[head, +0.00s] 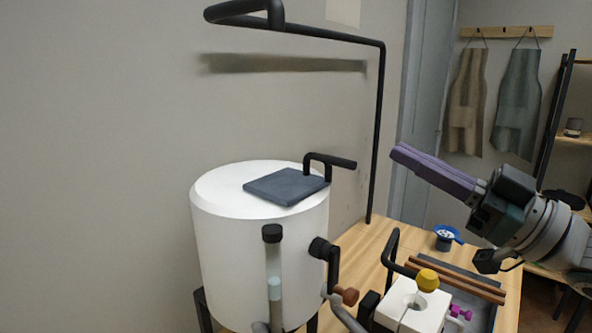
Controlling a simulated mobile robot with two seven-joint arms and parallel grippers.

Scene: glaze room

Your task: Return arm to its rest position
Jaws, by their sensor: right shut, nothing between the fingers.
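My right gripper (398,153) is in the head view at the right of centre. Its long purple fingers are shut together with nothing between them, pointing up and to the left. The arm comes in from the right edge. The gripper is in the air above the wooden table (357,246), apart from everything around it. My left gripper does not show.
A white drum (225,230) carries a dark slab (287,186) with a black handle. A tall black pipe (379,130) rises behind it. Aprons (516,95) hang behind.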

